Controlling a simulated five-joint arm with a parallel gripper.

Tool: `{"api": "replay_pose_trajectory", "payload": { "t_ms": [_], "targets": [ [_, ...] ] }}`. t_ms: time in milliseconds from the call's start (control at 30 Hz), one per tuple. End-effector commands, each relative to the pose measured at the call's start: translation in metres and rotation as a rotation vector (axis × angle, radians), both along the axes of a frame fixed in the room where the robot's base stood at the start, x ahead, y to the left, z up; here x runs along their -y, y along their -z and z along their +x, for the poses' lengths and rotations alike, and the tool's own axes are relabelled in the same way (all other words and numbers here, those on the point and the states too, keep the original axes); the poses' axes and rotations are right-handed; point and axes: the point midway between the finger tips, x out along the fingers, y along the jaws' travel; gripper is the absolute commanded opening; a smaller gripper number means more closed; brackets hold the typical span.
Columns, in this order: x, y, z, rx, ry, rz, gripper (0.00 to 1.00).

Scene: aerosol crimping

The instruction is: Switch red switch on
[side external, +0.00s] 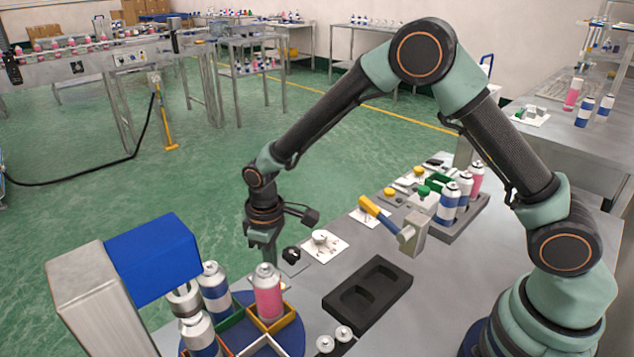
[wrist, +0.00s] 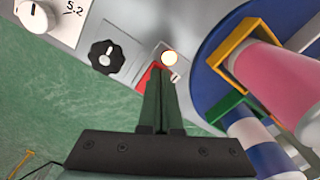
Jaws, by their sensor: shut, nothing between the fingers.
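The red switch (wrist: 147,77) shows in the wrist view as a small red patch at the table's edge, partly covered by my gripper's fingers. A small white piece sits beside it. My gripper (wrist: 160,75) is shut and empty, with its fingertips right at the switch; whether they touch it I cannot tell. In the side view my gripper (side external: 266,261) points down at the table's left edge, behind the pink can. The switch is hidden there.
A black knob (wrist: 104,56) and a white dial (wrist: 35,15) marked 5.2 lie left of the switch in the wrist view. A blue turntable (wrist: 208,70) with a pink can (wrist: 275,75) is close on the right. A black tray (side external: 368,289) lies on the table.

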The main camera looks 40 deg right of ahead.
Motion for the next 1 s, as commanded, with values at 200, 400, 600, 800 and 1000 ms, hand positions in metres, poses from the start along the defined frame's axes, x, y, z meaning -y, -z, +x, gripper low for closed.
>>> {"api": "replay_pose_trajectory", "payload": {
  "t_ms": [200,400,600,800,1000],
  "targets": [
    [0.0,0.001,0.001,0.002,0.0,0.001,0.0],
    [0.0,-0.004,0.001,0.004,0.0,0.001,0.0],
    [0.0,-0.019,0.001,0.003,0.0,0.001,0.0],
    [0.0,-0.033,0.001,0.003,0.0,0.001,0.0],
    [0.0,-0.048,0.001,0.003,0.0,0.001,0.0]
  ]
}}
